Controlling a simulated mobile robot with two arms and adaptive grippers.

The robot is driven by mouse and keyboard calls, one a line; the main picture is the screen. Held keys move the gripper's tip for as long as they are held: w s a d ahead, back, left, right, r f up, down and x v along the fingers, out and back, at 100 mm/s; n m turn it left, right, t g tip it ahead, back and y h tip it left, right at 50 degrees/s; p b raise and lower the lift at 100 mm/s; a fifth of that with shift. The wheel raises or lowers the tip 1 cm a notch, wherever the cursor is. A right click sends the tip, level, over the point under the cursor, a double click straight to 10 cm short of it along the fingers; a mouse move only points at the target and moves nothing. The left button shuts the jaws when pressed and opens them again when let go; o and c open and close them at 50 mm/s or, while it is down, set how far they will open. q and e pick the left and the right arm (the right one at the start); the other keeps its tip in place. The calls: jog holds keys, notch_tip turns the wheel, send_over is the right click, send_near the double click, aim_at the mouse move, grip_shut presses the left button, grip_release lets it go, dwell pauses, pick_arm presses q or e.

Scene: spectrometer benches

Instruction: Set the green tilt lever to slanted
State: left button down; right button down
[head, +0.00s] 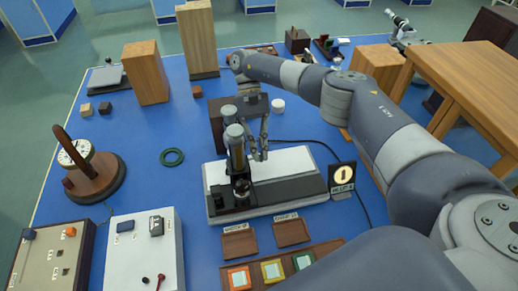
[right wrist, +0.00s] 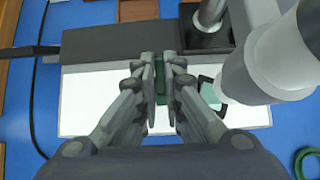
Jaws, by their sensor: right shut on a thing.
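The instrument (head: 290,168) stands mid-table, with a white and dark base and an upright grey and black column (head: 236,148). My right gripper (head: 259,155) is beside the column, above the base, with its fingers pointing down. In the right wrist view, the green tilt lever (right wrist: 159,80) lies between the fingertips, which are shut on it. A pale cylinder (right wrist: 262,65) of the instrument is close to the right of the fingers there. The fingers hide the lever in the head view, and I cannot tell its tilt. My left gripper is not in view.
A small sign with a lit 1 (head: 342,177) stands right of the base. A green ring (head: 172,157) lies left. Two control boxes (head: 128,258) are at front left, and a tray of coloured tiles (head: 325,249) is in front. Blue table is bare at left centre.

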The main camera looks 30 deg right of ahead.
jog(key=shift+w+r, duration=0.1)
jog(key=shift+w, duration=0.05)
dwell(0.6)
jog(key=c, duration=1.7)
grip_release()
notch_tip(320, 180, up, 10)
jog(key=shift+f, duration=0.1)
